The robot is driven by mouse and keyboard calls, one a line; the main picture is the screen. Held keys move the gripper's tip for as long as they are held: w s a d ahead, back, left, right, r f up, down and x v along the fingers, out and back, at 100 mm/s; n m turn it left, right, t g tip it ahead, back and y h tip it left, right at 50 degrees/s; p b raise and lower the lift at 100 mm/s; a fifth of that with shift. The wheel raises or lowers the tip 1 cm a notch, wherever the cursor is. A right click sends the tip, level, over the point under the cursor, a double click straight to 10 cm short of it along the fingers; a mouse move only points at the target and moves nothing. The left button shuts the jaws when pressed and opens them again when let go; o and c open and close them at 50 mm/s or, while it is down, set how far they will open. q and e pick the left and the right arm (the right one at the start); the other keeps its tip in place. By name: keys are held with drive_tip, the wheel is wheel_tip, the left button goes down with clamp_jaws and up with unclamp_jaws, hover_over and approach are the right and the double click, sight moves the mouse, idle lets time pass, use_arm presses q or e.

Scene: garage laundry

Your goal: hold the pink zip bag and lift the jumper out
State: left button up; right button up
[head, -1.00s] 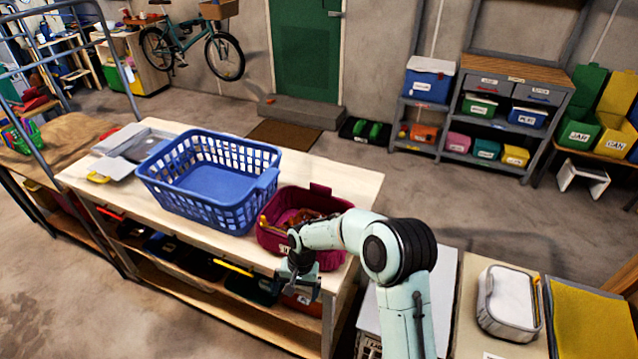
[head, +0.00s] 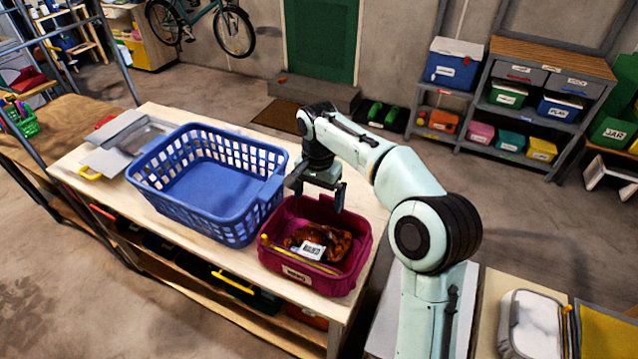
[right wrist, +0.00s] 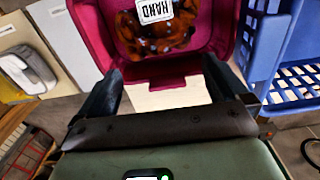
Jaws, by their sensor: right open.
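The pink zip bag (head: 348,277) is an open-topped magenta container with a yellow zip along its near edge. It stands near the right end of the wooden bench and also shows in the right wrist view (right wrist: 88,28). Inside lies a crumpled orange-brown garment, the jumper (head: 340,243), with a white label; it also shows in the right wrist view (right wrist: 128,32). My right gripper (head: 319,197) is open and empty above the bag's far rim. In the right wrist view (right wrist: 158,85), the rim's tab lies between its fingers; contact cannot be told. My left gripper is out of view.
An empty blue laundry basket (head: 210,190) stands close to the left of the bag and my right gripper. Grey flat trays (head: 115,150) lie farther left on the bench (head: 85,170). A white-lidded container (head: 532,322) sits at the lower right.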

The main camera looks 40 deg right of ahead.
sight(318, 228)
wheel_tip(318, 228, down, 12)
drive_tip(key=shift+s+a+f+b, duration=0.1)
drive_tip(key=shift+s+a+b, duration=0.05)
drive_tip(key=shift+b, duration=0.65)
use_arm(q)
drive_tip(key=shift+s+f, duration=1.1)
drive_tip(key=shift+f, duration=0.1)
use_arm(e)
drive_tip(key=shift+f, duration=0.5)
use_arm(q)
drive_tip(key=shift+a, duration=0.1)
use_arm(e)
drive_tip(key=c, duration=1.2)
drive_tip(key=o, duration=1.2)
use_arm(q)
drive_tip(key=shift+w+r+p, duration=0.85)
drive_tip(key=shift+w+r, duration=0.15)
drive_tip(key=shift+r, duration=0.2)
use_arm(e)
wheel_tip(318, 228, up, 13)
drive_tip(key=shift+r, duration=0.2)
